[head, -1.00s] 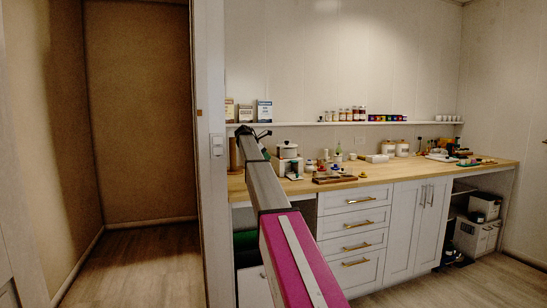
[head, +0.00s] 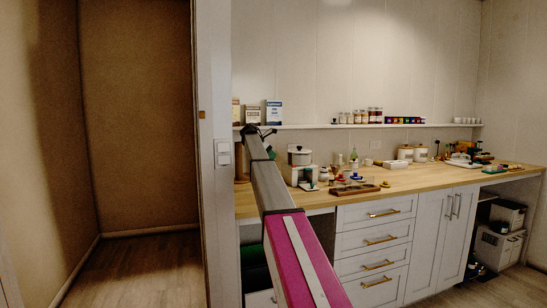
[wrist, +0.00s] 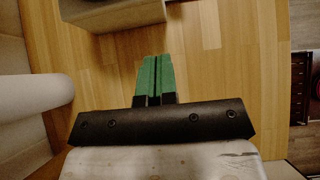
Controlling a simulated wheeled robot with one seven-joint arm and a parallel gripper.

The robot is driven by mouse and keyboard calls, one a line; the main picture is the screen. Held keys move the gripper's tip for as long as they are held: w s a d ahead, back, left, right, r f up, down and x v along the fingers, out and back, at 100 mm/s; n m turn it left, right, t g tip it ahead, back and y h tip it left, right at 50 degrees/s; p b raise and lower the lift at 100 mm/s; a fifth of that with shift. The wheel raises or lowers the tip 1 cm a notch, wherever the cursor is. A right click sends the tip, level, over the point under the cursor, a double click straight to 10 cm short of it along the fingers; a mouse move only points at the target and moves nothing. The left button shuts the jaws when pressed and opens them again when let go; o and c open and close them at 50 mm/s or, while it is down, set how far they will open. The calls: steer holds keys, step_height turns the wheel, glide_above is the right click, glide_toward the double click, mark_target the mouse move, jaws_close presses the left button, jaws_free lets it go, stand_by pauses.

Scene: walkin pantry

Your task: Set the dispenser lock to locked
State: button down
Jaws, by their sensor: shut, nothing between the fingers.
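My gripper (wrist: 154,68) shows in the wrist view with its two green fingers side by side, shut and empty, over the wooden counter (wrist: 220,70). In the head view my arm reaches toward the counter's left end. A white appliance (head: 300,172) with a pot-like top stands there, just right of my arm's end; it may be the dispenser, but I cannot tell. No lock or its setting can be made out. In the wrist view a white cylinder (wrist: 30,97) lies left of the fingers and a pale block (wrist: 110,12) stands beyond them.
A wooden tray (head: 355,190) with small items sits on the counter right of the appliance. A shelf (head: 330,126) with boxes and jars runs along the wall above. A dark tray-like object (wrist: 302,88) is at the right in the wrist view. White drawers (head: 375,240) stand below the counter.

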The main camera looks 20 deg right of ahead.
mark_target(292, 167)
steer(key=x, duration=0.3)
steer(key=d+r+x, duration=0.1)
steer(key=x, duration=0.5)
steer(key=shift+d+r, duration=0.1)
steer(key=shift+d, duration=0.8)
steer(key=shift+d, duration=1.05)
